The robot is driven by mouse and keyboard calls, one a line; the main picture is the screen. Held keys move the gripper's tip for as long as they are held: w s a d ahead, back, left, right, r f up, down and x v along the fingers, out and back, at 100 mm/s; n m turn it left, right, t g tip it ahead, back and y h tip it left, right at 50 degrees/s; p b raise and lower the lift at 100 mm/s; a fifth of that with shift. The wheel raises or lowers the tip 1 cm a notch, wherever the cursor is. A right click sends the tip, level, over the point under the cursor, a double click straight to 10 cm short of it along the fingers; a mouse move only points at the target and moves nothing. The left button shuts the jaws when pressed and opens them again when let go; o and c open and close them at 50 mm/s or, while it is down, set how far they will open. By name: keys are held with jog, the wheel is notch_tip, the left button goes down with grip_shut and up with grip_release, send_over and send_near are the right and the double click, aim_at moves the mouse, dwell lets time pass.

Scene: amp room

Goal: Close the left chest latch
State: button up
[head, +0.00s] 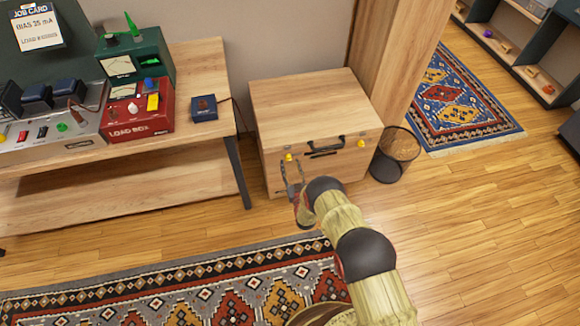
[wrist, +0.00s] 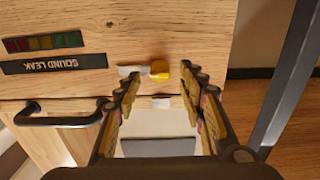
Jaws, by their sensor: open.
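The chest (head: 315,105) is a light wooden box with a dark handle (head: 325,147) on its front. Its left latch (head: 289,157) has a yellow tab on the front, left of the handle. In the wrist view, turned upside down, the left latch (wrist: 160,70) shows a yellow tab with a pale bar pointing sideways. A pale plate (wrist: 162,101) sits by the seam, apart from the tab. My gripper (head: 292,183) is at the chest's front; in the wrist view my gripper (wrist: 160,78) is open, its fingers either side of the latch, nothing held.
The right latch (head: 361,143) has a yellow tab too. A mesh bin (head: 395,155) stands right of the chest. A workbench (head: 200,60) with a red load box (head: 140,108) is at left. A patterned rug (head: 190,290) lies in front; floor at right is clear.

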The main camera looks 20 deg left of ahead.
jog(key=shift+w+a, duration=0.3)
jog(key=shift+w, duration=0.2)
jog(key=c, duration=0.3)
grip_shut()
